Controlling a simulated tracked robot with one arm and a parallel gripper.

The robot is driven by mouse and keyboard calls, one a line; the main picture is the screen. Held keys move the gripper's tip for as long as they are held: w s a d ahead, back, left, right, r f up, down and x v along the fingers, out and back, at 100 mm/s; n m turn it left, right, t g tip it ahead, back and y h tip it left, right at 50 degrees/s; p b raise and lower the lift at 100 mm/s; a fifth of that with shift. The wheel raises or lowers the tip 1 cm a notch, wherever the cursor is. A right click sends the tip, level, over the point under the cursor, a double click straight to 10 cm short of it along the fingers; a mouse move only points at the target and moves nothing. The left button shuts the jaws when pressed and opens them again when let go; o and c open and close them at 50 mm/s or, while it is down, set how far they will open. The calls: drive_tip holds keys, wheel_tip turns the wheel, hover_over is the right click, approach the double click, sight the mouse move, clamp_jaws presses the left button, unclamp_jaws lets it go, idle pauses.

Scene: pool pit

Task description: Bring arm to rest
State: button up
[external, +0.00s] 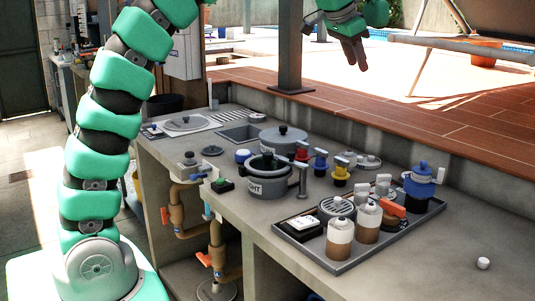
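My arm (98,150) is green and black and rises from its base at the lower left, leaving the top of the picture. Its far end comes back into view at the top right, where my gripper (352,52) hangs high above the far side of the counter. The dark fingers point down and look close together. I cannot tell whether they are fully shut. No object shows between them, and the gripper touches nothing.
The grey counter (480,235) holds a pot (270,182), a larger lidded pot (283,140), several coloured valves (320,160) and a dark tray (345,265) with bottles. A small white knob (483,263) lies at the right. A dark post (290,50) stands left of the gripper.

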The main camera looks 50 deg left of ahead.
drive_tip(key=s+a+r+n+t, duration=0.25)
drive_tip(key=s+r+t, duration=0.25)
drive_tip(key=s+r, duration=0.6)
drive_tip(key=s+a+r+n+t, duration=0.1)
drive_tip(key=s+a+r+t, duration=0.2)
drive_tip(key=s+r+t, duration=0.75)
wheel_tip(320, 180, down, 24)
drive_tip(key=w+g+b, duration=0.2)
drive_tip(key=g+b, duration=0.3)
drive_tip(key=b, duration=2.2)
drive_tip(key=shift+w+g+b, duration=0.3)
drive_tip(key=shift+g, duration=0.05)
